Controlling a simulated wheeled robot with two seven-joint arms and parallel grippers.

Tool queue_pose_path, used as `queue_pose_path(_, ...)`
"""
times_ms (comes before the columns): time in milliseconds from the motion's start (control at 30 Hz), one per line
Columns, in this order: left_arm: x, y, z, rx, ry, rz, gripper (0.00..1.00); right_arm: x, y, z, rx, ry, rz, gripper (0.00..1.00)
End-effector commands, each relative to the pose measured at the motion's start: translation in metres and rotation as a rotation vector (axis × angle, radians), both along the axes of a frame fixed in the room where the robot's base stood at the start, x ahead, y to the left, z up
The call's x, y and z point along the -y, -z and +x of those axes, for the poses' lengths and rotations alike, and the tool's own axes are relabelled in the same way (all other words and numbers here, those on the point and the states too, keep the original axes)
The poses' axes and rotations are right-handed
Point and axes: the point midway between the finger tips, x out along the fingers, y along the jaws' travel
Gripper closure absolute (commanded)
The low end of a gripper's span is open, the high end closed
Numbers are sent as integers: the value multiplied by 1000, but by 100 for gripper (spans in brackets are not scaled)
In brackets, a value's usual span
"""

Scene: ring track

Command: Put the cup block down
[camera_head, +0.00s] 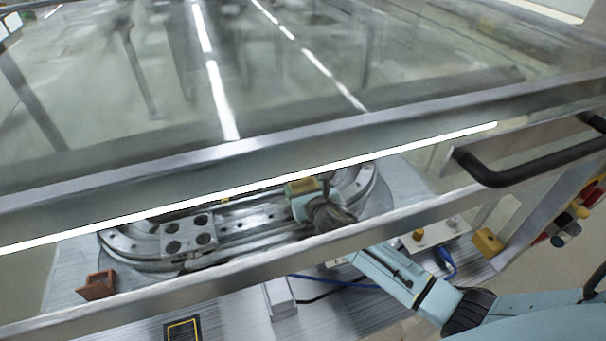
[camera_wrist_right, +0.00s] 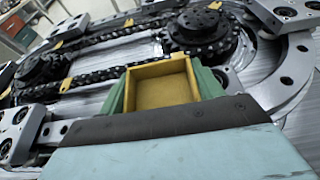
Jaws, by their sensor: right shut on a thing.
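The cup block (camera_wrist_right: 161,90) is a yellow, square, open-topped block. It sits between the green fingers of my right gripper (camera_wrist_right: 163,84) in the right wrist view, and it looks empty. My right gripper is shut on it. In the head view the cup block (camera_head: 302,186) shows small at the right part of the ring track (camera_head: 255,231), with my right gripper (camera_head: 303,196) around it. I cannot tell whether its underside touches anything. My left gripper is not in view.
A metal carriage (camera_head: 188,236) with round holes sits on the track's left part. Black chain (camera_wrist_right: 117,75) and sprockets lie beyond the cup block. A clear cover's metal frame (camera_head: 300,160) crosses above the track, with a black handle (camera_head: 530,164) at right. A reddish-brown bracket (camera_head: 97,285) stands front left.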

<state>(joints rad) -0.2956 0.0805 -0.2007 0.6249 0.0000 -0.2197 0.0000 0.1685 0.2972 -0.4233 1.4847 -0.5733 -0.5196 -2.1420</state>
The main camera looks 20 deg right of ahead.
Motion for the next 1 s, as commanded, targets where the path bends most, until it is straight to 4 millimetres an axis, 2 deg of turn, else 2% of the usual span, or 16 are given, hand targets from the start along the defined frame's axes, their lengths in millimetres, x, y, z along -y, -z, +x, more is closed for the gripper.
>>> queue_pose_path(267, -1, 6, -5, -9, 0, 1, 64, 0, 10, 0, -2, 0, -1, 58)
queue_pose_path(300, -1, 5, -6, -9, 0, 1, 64, 0, 11, -1, -3, 1, -1, 31)
queue_pose_path(433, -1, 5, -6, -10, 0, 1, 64, 0, 12, -2, -7, 1, 1, 14)
queue_pose_path(733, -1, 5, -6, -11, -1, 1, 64, 0, 14, -3, -14, 2, 3, 13)
queue_pose_path(867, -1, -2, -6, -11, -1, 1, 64, 0, 2, -3, -13, 3, 5, 13)
queue_pose_path(1000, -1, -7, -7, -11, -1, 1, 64, -1, -6, -23, -11, 0, 1, 13)
